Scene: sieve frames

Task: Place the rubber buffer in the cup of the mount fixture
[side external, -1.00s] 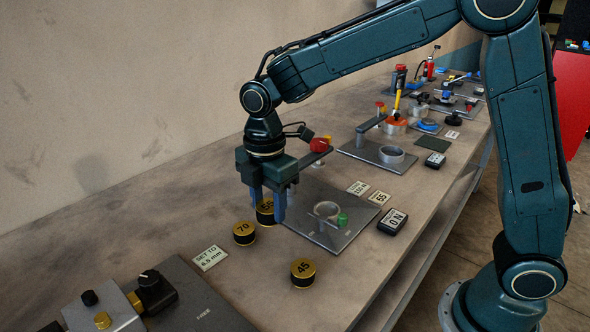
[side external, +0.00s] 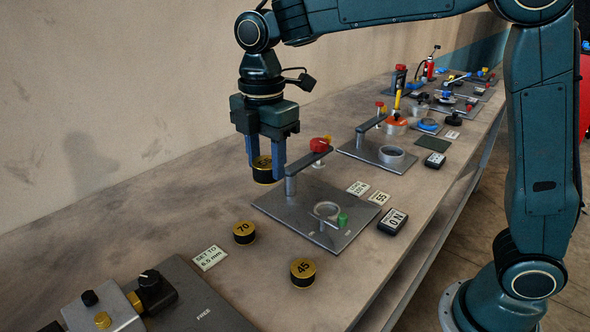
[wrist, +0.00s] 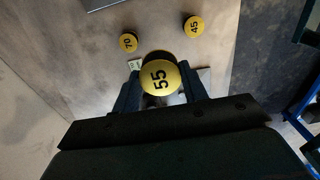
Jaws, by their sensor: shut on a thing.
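My gripper (side external: 266,165) is shut on a black rubber buffer with a yellow top (side external: 262,168) and holds it in the air above the table, behind the mount fixture. In the wrist view the held buffer (wrist: 160,78) reads 55 and sits between the two fingers. The mount fixture is a grey metal plate (side external: 285,204) with a round ring cup (side external: 327,210), a small green piece on its front right and a post with a swing arm and red knob. The cup looks empty. The held buffer is apart from the cup, up and to its left.
Two similar buffers, marked 70 (side external: 244,232) and 45 (side external: 303,272), stand on the table. A card reading SET TO 6.5 mm (side external: 210,258) lies near them. The red-knobbed arm (side external: 308,160) rises close to my gripper. Cards (side external: 379,198) and a black box (side external: 393,221) lie right of the plate.

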